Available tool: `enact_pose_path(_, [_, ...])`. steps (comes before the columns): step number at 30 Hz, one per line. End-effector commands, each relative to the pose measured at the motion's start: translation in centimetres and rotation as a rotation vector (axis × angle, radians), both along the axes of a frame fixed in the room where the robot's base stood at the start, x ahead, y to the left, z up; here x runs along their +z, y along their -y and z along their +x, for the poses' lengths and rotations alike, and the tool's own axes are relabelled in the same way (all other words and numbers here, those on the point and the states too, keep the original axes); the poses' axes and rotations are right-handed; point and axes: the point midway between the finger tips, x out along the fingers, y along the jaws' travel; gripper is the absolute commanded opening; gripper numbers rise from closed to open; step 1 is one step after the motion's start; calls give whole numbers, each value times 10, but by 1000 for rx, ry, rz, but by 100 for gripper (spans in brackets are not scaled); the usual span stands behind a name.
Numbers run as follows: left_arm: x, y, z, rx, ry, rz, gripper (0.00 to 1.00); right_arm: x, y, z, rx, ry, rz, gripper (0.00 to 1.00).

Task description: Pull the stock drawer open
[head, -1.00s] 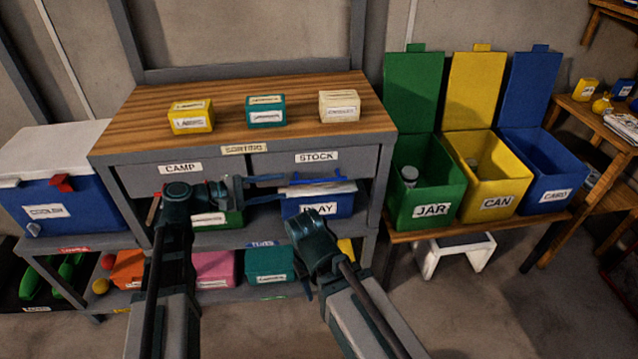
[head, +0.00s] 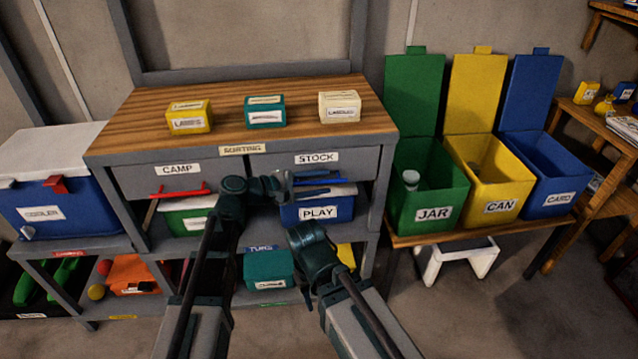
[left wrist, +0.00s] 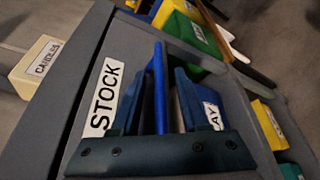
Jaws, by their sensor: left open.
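The stock drawer (head: 281,165) is the right one of two grey drawers under the wooden bench top, with a STOCK label (head: 317,158). It looks shut. Its blue bar handle (left wrist: 158,90) runs between the two fingers of my left gripper (head: 318,182) in the left wrist view. The fingers are open, one on each side of the bar, and the bar looks nearer the STOCK-side finger. In the head view the fingers hide much of the handle. My right gripper is low in front of the shelf, its fingers mostly hidden behind its wrist.
The camp drawer (head: 133,179) with a red handle (head: 180,191) is to the left. A blue PLAY box (head: 318,213) stands on the shelf just below the stock drawer. Three small boxes stand on the bench top (head: 225,120). Green, yellow and blue bins stand to the right.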

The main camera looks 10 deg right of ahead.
Motion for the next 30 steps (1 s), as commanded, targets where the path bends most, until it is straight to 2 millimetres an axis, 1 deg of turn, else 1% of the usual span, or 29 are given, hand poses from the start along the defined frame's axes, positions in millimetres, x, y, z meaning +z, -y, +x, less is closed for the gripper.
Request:
enact_pose_path(3, [0,0,0,0,0,0,45,0,0,0,0,0,0,50])
enact_pose_path(4, [0,0,0,0,0,0,43,0,0,0,0,0,0,50])
enact_pose_path(8, [0,0,0,0,0,0,20,0,0,0,0,0,0,50])
enact_pose_path(9, [0,0,0,0,0,0,12,0,0,0,0,0,0,50])
enact_pose_path(11, [0,0,0,0,0,0,2,0,0,0,0,0,0,50])
enact_pose_path(12, [0,0,0,0,0,0,0,0,0,0,0,0,0,50])
enact_pose_path(30, [0,-1,0,-1,0,1,0,0,0,0,0,0,0,50])
